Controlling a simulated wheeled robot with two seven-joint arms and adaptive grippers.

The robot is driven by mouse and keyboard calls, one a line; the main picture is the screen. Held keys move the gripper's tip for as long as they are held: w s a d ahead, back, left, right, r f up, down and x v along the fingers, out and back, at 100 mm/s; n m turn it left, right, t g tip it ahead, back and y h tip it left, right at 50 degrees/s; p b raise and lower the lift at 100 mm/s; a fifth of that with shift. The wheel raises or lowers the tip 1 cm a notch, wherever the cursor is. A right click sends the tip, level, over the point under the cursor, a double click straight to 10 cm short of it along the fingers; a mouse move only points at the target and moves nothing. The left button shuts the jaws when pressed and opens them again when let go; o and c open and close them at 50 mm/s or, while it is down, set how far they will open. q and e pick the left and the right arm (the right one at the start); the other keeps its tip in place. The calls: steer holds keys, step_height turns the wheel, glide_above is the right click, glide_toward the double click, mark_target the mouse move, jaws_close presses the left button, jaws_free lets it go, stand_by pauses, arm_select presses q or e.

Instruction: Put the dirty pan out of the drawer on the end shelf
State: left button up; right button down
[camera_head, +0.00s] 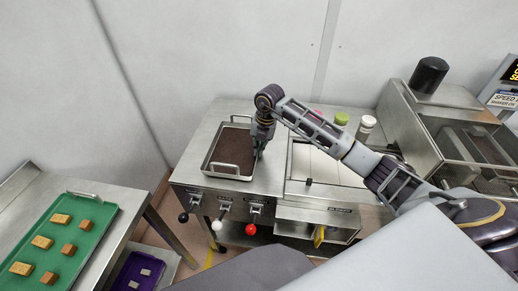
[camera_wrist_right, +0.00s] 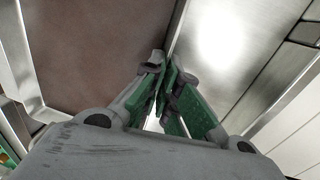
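The dirty pan (camera_head: 228,177) is a rectangular metal pan with raised handles and a dark brown bottom. It rests flat on the left end of the steel counter top; I cannot tell whether this is the end shelf. My right gripper (camera_head: 257,151) reaches down at the pan's right side. In the right wrist view the pan (camera_wrist_right: 29,70) fills the left, and the green-padded fingers (camera_wrist_right: 165,72) are close together with its right wall between their tips. A drawer-like front (camera_head: 327,216) is under the counter's right part. My left gripper is out of view.
A green tray (camera_head: 105,205) with several tan blocks lies on a table at the left; a purple tray (camera_head: 127,276) is below it.

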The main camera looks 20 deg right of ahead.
steer(key=shift+f, duration=0.25)
steer(key=shift+f, duration=0.1)
steer(key=c, duration=2.1)
jaws_free()
steer(key=o, duration=0.5)
steer(key=shift+c, duration=0.2)
